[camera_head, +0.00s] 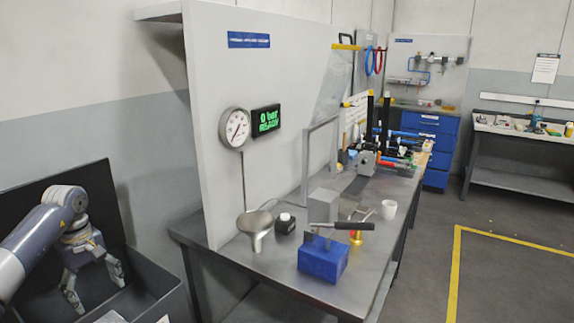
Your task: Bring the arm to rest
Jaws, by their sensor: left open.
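My left arm comes in from the left edge. Its gripper (92,287) hangs pointing down over a dark grey bin (150,300) at the lower left. The fingers are apart, with nothing seen between them. The bin's floor is mostly hidden by the arm and the bin's walls. My right gripper is not in view.
A metal workbench (270,280) stands right of the bin, with a blue block (323,260), a white cup (389,210) and tools. A panel behind it carries a gauge (235,127) and a green-lettered display (266,120). The floor (430,250) at right is clear.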

